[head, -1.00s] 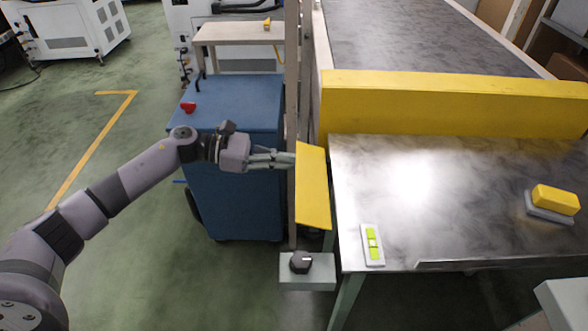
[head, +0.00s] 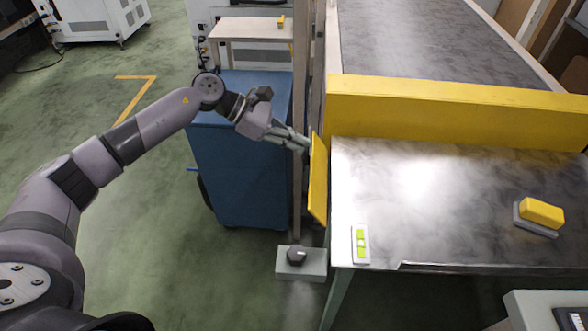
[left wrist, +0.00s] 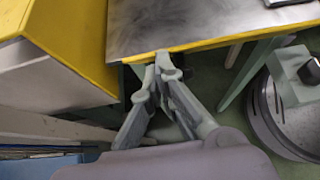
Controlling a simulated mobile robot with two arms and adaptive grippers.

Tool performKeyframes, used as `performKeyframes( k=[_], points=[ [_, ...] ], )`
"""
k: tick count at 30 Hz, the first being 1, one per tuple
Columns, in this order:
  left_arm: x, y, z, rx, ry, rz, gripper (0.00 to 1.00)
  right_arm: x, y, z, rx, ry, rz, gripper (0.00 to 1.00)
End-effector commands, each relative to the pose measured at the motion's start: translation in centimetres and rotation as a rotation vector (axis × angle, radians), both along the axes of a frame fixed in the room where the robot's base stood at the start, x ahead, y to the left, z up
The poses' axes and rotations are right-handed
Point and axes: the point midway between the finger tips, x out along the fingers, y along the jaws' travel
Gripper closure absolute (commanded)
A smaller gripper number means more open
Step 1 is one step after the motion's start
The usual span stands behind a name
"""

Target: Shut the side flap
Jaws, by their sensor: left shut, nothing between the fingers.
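The side flap (head: 318,182) is a yellow panel at the left side of the metal table (head: 420,200). In the head view it stands steep and looks narrow, close to the table's left edge. My left gripper (head: 305,144) is shut and empty, with its fingertips at the flap's outer face near the far end; they look to be touching it. In the left wrist view the shut fingertips (left wrist: 163,58) meet a thin yellow edge (left wrist: 215,40) beside the metal top. My right gripper is not in view.
A yellow crossbar (head: 450,112) spans the back of the table before the belt (head: 420,40). A blue cabinet (head: 240,170) and a post stand left of the flap. A black knob (head: 297,254) sits on a small grey box. A yellow block (head: 541,211) lies at the table's right.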

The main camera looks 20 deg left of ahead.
Motion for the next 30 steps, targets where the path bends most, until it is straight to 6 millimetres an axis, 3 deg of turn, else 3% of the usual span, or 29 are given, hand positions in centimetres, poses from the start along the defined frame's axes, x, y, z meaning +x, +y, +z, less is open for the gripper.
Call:
performKeyframes(
  k=[15,30],
  points=[
    [0.8,-2.8,2.3,-0.002,-0.002,-0.002,1.00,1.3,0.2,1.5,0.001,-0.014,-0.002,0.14],
    [1.0,-3.7,2.7,-0.001,0.000,-0.002,1.00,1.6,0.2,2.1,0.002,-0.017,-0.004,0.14]
  ],
)
